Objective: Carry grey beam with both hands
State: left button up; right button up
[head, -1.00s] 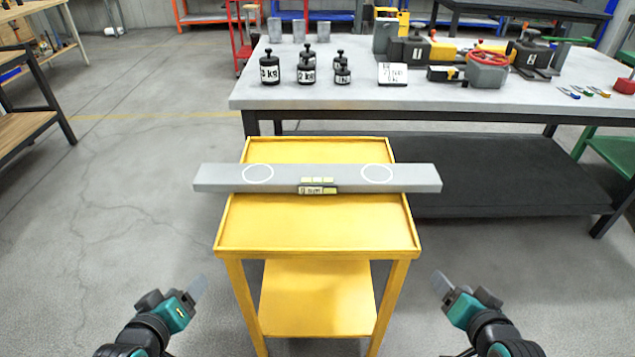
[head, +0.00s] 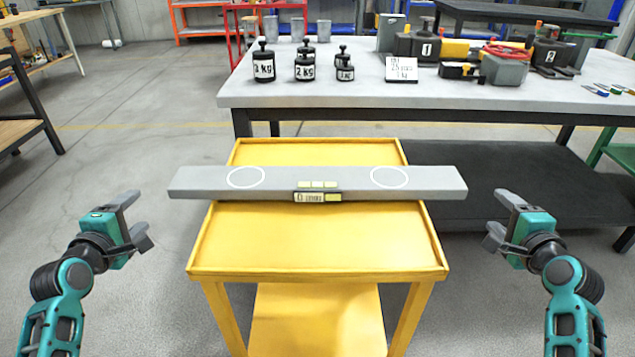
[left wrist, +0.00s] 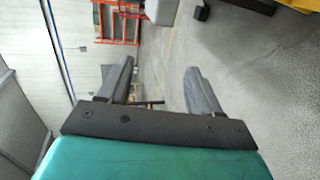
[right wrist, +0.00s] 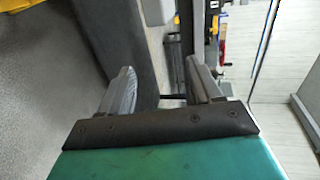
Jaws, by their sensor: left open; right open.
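The grey beam (head: 318,184) lies crosswise on the yellow cart (head: 318,250), its two ends sticking out past the cart's sides. It has two white circles on top and a small level-like display (head: 318,197) at the middle of its front. My left gripper (head: 138,220) is open and empty, left of the beam's left end and nearer to me. My right gripper (head: 494,218) is open and empty, right of the beam's right end and nearer to me. Both are apart from the beam. Each wrist view shows spread fingers (left wrist: 160,90) (right wrist: 160,88) with nothing between them.
A grey-topped workbench (head: 300,97) stands behind the cart. It carries black weights (head: 264,66), a sign card (head: 401,68) and several yellow and black jacks (head: 425,47). A wooden bench (head: 25,110) is at the far left. The floor left of the cart is clear.

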aim_at(170, 187)
pick_arm(q)
jog(key=shift+d+x, duration=0.25)
jog(key=shift+x, duration=2)
jog(key=shift+d+x, duration=0.25)
jog(key=shift+x, duration=2)
jog(key=shift+d+x, duration=0.25)
jog(key=shift+x, duration=2)
pick_arm(e)
jog(key=shift+a+x, duration=0.25)
jog(key=shift+x, duration=2)
jog(key=shift+a+x, duration=0.25)
jog(key=shift+x, duration=2)
jog(key=shift+a+x, duration=0.25)
jog(key=shift+x, duration=1.95)
jog(key=shift+f, duration=0.1)
